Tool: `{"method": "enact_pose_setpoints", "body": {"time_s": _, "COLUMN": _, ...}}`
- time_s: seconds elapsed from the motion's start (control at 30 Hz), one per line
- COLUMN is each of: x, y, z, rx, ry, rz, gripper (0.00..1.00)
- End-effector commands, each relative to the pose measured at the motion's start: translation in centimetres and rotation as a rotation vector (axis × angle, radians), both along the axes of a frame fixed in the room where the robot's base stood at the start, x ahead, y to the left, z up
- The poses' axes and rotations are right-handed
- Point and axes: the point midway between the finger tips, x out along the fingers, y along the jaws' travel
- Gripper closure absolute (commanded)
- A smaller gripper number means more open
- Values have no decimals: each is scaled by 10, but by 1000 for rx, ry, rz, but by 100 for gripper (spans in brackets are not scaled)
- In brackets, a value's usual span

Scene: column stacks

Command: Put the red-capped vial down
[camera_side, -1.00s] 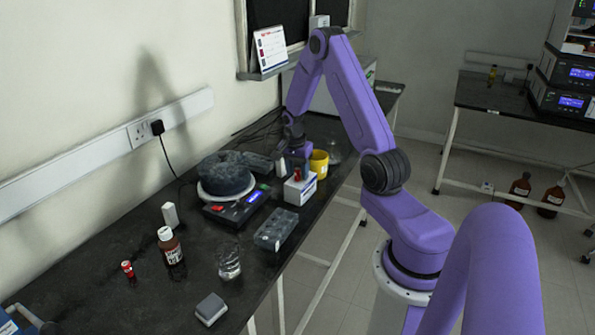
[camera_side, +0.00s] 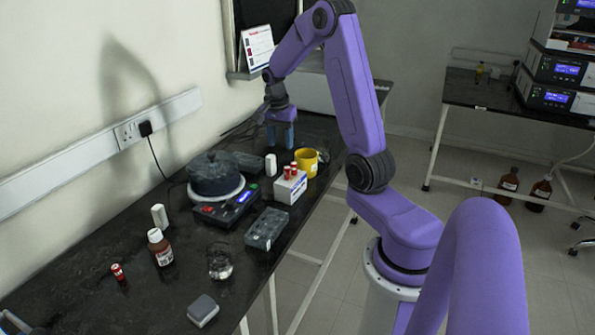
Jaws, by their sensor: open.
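Two red-capped vials, one nearer (camera_side: 287,173) and one just behind it (camera_side: 294,168), stand upright in the white rack box (camera_side: 290,188) beside the yellow cup. Only their tops show. A third red-capped vial (camera_side: 118,272) stands alone on the bench at the front left. My gripper (camera_side: 280,140) is open and empty, behind and above the rack box, clear of the vials. Its fingers point down over the far part of the bench.
A yellow cup (camera_side: 306,163) stands right behind the rack box. A dark round-topped device (camera_side: 215,176), a grey block tray (camera_side: 266,230), a brown bottle (camera_side: 160,248) and a glass beaker (camera_side: 220,262) stand along the bench. The front-right bench edge is close to the tray.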

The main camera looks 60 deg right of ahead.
Motion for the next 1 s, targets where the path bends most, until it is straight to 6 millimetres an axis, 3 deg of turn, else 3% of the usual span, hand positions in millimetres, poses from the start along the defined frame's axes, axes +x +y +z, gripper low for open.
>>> {"method": "enact_pose_setpoints", "body": {"time_s": 0.23, "x": 11, "y": 91, "z": 16, "rx": 15, "ry": 20, "rz": 412, "gripper": 53}}
{"method": "enact_pose_setpoints", "body": {"time_s": 0.47, "x": -8, "y": 181, "z": 28, "rx": 27, "ry": 46, "rz": 861, "gripper": 53}}
{"method": "enact_pose_setpoints", "body": {"time_s": 0.7, "x": -56, "y": 256, "z": 38, "rx": 35, "ry": 73, "rz": 1329, "gripper": 53}}
{"method": "enact_pose_setpoints", "body": {"time_s": 1.0, "x": -142, "y": 316, "z": 44, "rx": 40, "ry": 107, "rz": 1918, "gripper": 53}}
